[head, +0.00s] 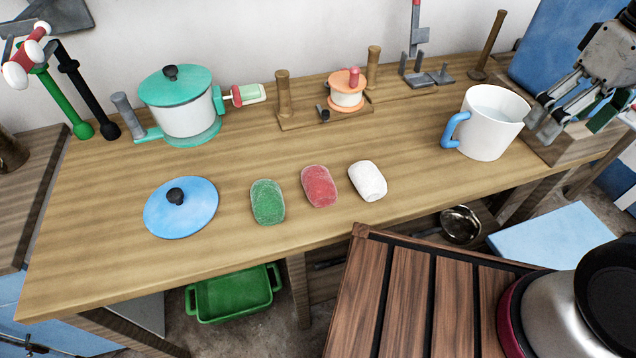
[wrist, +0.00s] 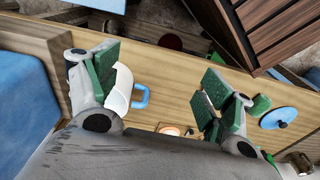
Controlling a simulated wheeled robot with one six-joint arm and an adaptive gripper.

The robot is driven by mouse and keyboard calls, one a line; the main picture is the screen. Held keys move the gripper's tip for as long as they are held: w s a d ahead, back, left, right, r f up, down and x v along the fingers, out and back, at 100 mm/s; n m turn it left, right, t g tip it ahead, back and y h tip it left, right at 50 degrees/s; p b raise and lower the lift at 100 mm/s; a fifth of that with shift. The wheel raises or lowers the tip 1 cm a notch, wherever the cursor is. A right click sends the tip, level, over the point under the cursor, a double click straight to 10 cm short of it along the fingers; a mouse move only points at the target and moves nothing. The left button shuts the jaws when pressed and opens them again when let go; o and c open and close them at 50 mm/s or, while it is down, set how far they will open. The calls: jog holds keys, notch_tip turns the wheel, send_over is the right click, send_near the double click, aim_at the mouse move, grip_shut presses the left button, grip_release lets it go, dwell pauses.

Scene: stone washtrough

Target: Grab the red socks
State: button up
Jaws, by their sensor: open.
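The red socks (head: 319,186) show as a small rounded red bundle on the wooden table in the head view. They lie between a green bundle (head: 267,202) and a white bundle (head: 367,181), with small gaps on both sides. My gripper (head: 573,118) is at the upper right in the head view, open, beside the white mug and well to the right of the socks. In the wrist view its fingers (wrist: 158,85) are spread with nothing held between them. I cannot make out the red socks in the wrist view; the right finger covers part of the table.
A blue lid (head: 182,207), a teal-lidded pot (head: 180,105) and a spool stand (head: 346,92) are on the table (head: 90,260). The tabletop in front of the bundles is clear.

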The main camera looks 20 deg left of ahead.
jog(key=a+f+n+g+h, duration=0.1)
jog(key=a+f+n, duration=0.4)
jog(key=a+n, duration=0.5)
jog(key=n+t+y, duration=0.1)
jog(key=n, duration=2.3)
send_over(318, 177)
jog(key=d, duration=0.2)
jog(key=f, duration=1)
jog(key=shift+s+f, duration=0.25)
jog(key=shift+a+n+y, duration=0.3)
jog(key=shift+a+n, duration=0.15)
jog(key=shift+n, duration=0.95)
jog(key=f, duration=0.5)
jog(key=a+f, duration=0.1)
jog(key=f, duration=0.1)
jog(key=shift+w+a+f, duration=0.1)
jog(key=shift+w+f, duration=0.2)
jog(key=shift+w, duration=0.05)
